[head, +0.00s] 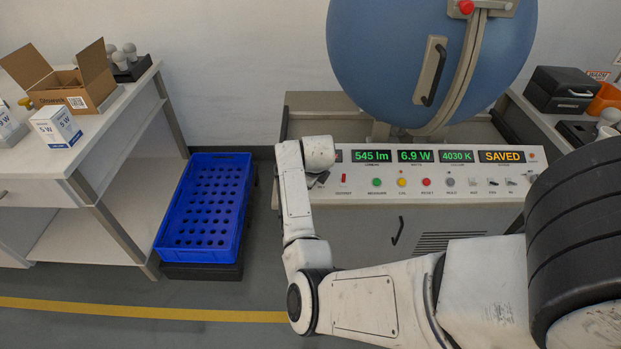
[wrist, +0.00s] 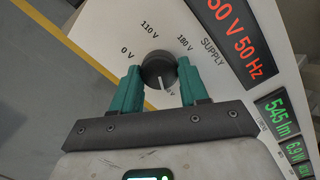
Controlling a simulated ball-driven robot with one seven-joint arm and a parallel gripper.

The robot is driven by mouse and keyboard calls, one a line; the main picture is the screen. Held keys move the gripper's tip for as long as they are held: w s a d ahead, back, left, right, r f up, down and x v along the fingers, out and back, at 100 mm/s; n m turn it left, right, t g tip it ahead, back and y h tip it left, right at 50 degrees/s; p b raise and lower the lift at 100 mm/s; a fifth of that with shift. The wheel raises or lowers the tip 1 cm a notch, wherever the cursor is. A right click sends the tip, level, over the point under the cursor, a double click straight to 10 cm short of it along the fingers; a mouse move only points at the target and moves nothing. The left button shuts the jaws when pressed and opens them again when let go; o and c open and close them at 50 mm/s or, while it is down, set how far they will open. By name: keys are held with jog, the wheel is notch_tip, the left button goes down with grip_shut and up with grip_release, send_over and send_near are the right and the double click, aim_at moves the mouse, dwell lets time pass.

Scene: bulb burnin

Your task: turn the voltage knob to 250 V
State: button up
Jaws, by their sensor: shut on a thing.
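The black round voltage knob (wrist: 158,66) sits on the white panel in the wrist view. My gripper (wrist: 160,70) has its two teal fingers on either side of the knob and is shut on it. The knob's white pointer line points down in the picture, toward a small label partly hidden between the fingers. The labels 0 V, 110 V and 180 V show around the knob. A red supply display (wrist: 234,35) reads "50 V 50 Hz", with its left end cut off. In the head view my arm hides the knob at the console's left end.
The console (head: 365,190) carries green displays, an orange SAVED display (head: 501,156), coloured buttons and switches. A large blue sphere (head: 425,60) stands behind it. A blue crate (head: 246,215) is on the floor at left, beside a bench (head: 100,125) with boxes.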

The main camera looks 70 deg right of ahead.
jog(key=shift+s, duration=0.1)
dwell(0.3)
jog(key=o, duration=1)
jog(key=shift+o, duration=0.2)
jog(key=v, duration=1)
jog(key=shift+a+r+p, duration=0.2)
jog(key=shift+r+p, duration=0.05)
jog(key=shift+p, duration=0.05)
jog(key=shift+s, duration=0.1)
